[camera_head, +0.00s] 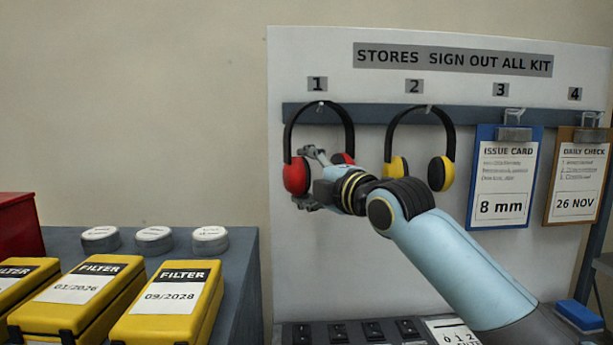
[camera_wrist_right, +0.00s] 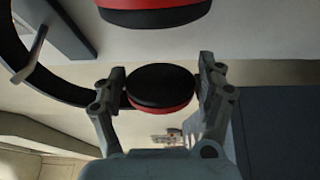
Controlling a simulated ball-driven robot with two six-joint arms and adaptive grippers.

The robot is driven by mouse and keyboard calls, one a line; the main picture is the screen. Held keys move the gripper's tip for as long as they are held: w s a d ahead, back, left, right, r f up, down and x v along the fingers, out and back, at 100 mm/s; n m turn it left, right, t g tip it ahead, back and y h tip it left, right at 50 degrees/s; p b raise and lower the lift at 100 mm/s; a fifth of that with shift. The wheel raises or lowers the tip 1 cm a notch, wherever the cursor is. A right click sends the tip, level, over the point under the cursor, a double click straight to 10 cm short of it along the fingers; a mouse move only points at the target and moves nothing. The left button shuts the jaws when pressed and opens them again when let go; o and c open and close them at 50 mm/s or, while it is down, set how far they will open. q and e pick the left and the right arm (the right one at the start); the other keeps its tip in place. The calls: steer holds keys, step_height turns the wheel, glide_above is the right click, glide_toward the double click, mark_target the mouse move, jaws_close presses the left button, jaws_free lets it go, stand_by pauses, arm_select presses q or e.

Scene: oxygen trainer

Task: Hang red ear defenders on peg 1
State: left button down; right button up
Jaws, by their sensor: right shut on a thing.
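The red ear defenders (camera_head: 297,178) are upright at peg 1, with their black headband arched at the peg (camera_head: 321,105). In the right wrist view, a thin metal peg (camera_wrist_right: 32,55) crosses the inside of the black band. My right gripper (camera_head: 307,178) is at the left red cup, its fingers on either side. The right wrist view shows the gripper (camera_wrist_right: 160,90) shut on this red and black cup (camera_wrist_right: 160,86), with the other cup (camera_wrist_right: 155,12) above it in the picture. The right cup is partly hidden behind my wrist in the head view. My left gripper is not in view.
Yellow ear defenders (camera_head: 441,172) hang on peg 2, close behind my right arm. An issue card clipboard (camera_head: 504,215) and a daily check clipboard (camera_head: 578,205) hang further right. Yellow filter boxes (camera_head: 170,310) and round white-topped tins (camera_head: 209,240) stand at the left.

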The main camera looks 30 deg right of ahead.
steer(key=shift+f, duration=0.1)
steer(key=o, duration=1.7)
steer(key=shift+w+d+f, duration=0.15)
steer(key=shift+w+d, duration=0.05)
steer(key=shift+w, duration=0.05)
steer(key=shift+s, duration=0.1)
steer(key=shift+a, duration=0.1)
steer(key=s, duration=0.8)
steer(key=s+d, duration=0.1)
steer(key=s, duration=0.3)
